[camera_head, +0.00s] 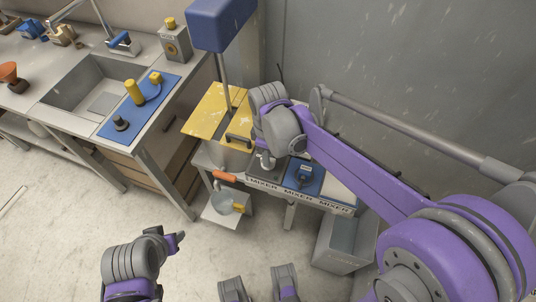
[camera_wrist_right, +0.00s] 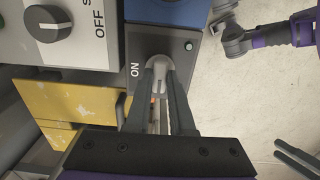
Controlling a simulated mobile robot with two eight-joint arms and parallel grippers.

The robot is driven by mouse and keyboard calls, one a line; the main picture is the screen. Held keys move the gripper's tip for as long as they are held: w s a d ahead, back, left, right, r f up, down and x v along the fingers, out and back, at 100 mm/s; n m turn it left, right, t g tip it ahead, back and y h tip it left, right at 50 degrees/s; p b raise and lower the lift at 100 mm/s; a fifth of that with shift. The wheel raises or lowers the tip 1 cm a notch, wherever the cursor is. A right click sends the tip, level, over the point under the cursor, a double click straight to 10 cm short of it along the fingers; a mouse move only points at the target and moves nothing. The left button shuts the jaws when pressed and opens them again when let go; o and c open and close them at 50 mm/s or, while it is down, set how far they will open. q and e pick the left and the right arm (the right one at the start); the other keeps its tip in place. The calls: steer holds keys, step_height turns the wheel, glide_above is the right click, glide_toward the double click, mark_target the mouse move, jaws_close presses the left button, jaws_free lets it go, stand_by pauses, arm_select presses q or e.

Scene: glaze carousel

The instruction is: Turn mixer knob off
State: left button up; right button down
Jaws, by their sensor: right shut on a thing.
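The mixer stands at the centre of the head view, with a yellow lid (camera_head: 209,110) and a dark control panel at its front. In the right wrist view, my right gripper (camera_wrist_right: 160,72) is shut on a light grey knob, the mixer knob (camera_wrist_right: 157,62), on the dark panel (camera_wrist_right: 181,75) beside the word ON. The fingers cover much of the knob, so its pointer is hidden. In the head view, my right gripper (camera_head: 266,162) is low at the mixer's front panel. My left gripper (camera_head: 179,240) is over the floor at lower left, away from the mixer, with unclear fingers.
A grey box carries another dark knob (camera_wrist_right: 48,23) marked OFF. A blue panel with a dark knob (camera_head: 303,173) sits just right of my right gripper. A grey bin (camera_head: 340,248) stands below. A sink counter (camera_head: 55,105) is at left.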

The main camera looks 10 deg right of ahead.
steer(key=c, duration=0.8)
jaws_free()
step_height(320, 180, up, 11)
steer(key=shift+f+p, duration=0.1)
steer(key=shift+p, duration=0.55)
